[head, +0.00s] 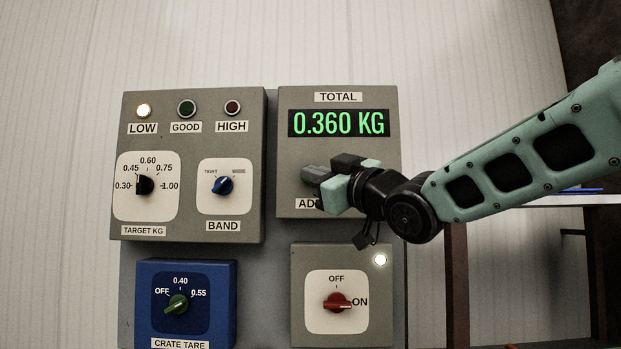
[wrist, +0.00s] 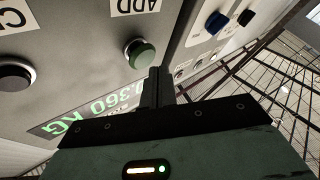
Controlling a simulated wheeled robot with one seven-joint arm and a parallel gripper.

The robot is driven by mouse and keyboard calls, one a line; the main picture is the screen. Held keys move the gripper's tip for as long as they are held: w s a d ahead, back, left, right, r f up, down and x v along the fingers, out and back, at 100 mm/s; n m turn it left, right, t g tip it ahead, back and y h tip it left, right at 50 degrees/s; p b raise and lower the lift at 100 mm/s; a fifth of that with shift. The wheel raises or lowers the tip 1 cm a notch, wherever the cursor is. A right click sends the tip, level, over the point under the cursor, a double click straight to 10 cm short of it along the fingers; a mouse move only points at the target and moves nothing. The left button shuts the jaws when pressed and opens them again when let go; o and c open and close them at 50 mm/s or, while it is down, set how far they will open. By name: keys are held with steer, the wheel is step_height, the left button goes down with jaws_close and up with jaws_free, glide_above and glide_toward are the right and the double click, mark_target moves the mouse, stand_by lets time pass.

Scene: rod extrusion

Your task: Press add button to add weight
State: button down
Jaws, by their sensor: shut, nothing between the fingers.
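The green add button (wrist: 141,54) shows in the wrist view, beside the upside-down ADD label (wrist: 140,5). In the head view my gripper hides the button, and only part of the ADD label (head: 307,203) shows. My gripper (head: 312,174) is in front of the total panel (head: 290,150), below its display. In the wrist view my gripper's fingers (wrist: 157,78) are shut and empty, with their tips close to the green button's edge. I cannot tell whether they touch it. The display (head: 338,123) reads 0.360 KG in green.
The LOW lamp (head: 144,111) is lit; GOOD (head: 187,108) and HIGH (head: 232,107) look dark. A black button (wrist: 14,74) sits left of the green one in the wrist view. The target knob (head: 145,185), band knob (head: 223,185), tare knob (head: 178,303) and red switch (head: 337,302) surround the area.

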steer(key=shift+s, duration=0.1)
steer(key=s+b, duration=0.4)
steer(key=s, duration=0.1)
steer(key=shift+a, duration=0.1)
steer(key=shift+w, duration=0.1)
stand_by(0.8)
steer(key=s+d+f+m+g+h+b, duration=0.1)
steer(key=s+f+m+g+h, duration=0.2)
steer(key=f, duration=1.2)
steer(key=s+f+m+g+h+b, duration=0.1)
steer(key=s+f+g+h, duration=0.3)
steer(key=f, duration=1.1)
steer(key=s+d+f+m+g+h+b, duration=0.1)
steer(key=s+d+f+g+h, duration=0.2)
steer(key=s+d+f, duration=0.3)
steer(key=s+d+f+m+g+h+b, duration=0.1)
steer(key=s+d+f+g+h, duration=0.2)
steer(key=s+f, duration=1.2)
steer(key=d+f+g, duration=0.1)
steer(key=d+g, duration=0.1)
steer(key=g, duration=0.1)
steer(key=shift+s+d, duration=0.35)
steer(key=shift+d, duration=0.05)
